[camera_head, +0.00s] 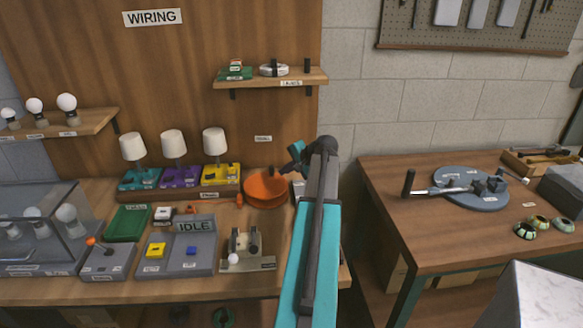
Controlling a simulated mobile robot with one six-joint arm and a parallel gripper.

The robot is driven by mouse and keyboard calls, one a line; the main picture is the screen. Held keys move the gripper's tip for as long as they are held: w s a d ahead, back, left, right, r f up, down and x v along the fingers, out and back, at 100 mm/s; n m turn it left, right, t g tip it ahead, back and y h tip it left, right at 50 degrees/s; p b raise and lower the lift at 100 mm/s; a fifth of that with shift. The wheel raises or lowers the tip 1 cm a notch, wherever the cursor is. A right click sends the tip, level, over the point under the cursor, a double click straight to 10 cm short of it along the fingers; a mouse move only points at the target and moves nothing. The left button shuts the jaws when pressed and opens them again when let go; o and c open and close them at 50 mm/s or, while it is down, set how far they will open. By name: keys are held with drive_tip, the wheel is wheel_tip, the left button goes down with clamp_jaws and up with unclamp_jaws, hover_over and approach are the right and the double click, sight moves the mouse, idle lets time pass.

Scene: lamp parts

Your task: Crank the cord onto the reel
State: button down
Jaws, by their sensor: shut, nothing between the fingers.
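An orange reel (266,189) with wide round flanges stands on the left workbench, behind the elbow of my arm. A small orange knob-like piece (239,199) shows at its left; I cannot tell whether it is joined to the reel. My gripper (287,168) is small and dark in the picture, just above and right of the reel's upper edge. It is shut and empty. I cannot tell whether it touches the reel. No cord can be made out on the reel, and no crank handle is clear there.
Three lamps (174,144) on coloured bases stand left of the reel. A grey tray with an IDLE sign (194,226) and a fixture (243,247) lie in front. A right-hand table (440,235) holds a round plate (470,199) with a black-handled lever (408,182). A gap separates the benches.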

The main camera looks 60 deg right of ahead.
sight(280, 180)
drive_tip(key=shift+w+d+p, duration=0.15)
drive_tip(key=shift+w+p, duration=0.05)
drive_tip(key=shift+w, duration=0.55)
drive_tip(key=shift+w+d+p, duration=0.15)
drive_tip(key=shift+w, duration=0.6)
drive_tip(key=shift+w, duration=0.1)
drive_tip(key=shift+w+d, duration=0.2)
drive_tip(key=shift+w, duration=0.35)
drive_tip(key=shift+s, duration=0.15)
drive_tip(key=shift+s+a, duration=0.15)
drive_tip(key=shift+s, duration=0.35)
drive_tip(key=s, duration=0.3)
drive_tip(key=shift+s+r, duration=0.3)
drive_tip(key=shift+r, duration=0.05)
drive_tip(key=d+b+v, duration=0.1)
drive_tip(key=b+v, duration=0.1)
drive_tip(key=v, duration=0.6)
drive_tip(key=shift+s+a+r, duration=0.15)
drive_tip(key=shift+s+r, duration=0.2)
drive_tip(key=shift+r, duration=0.1)
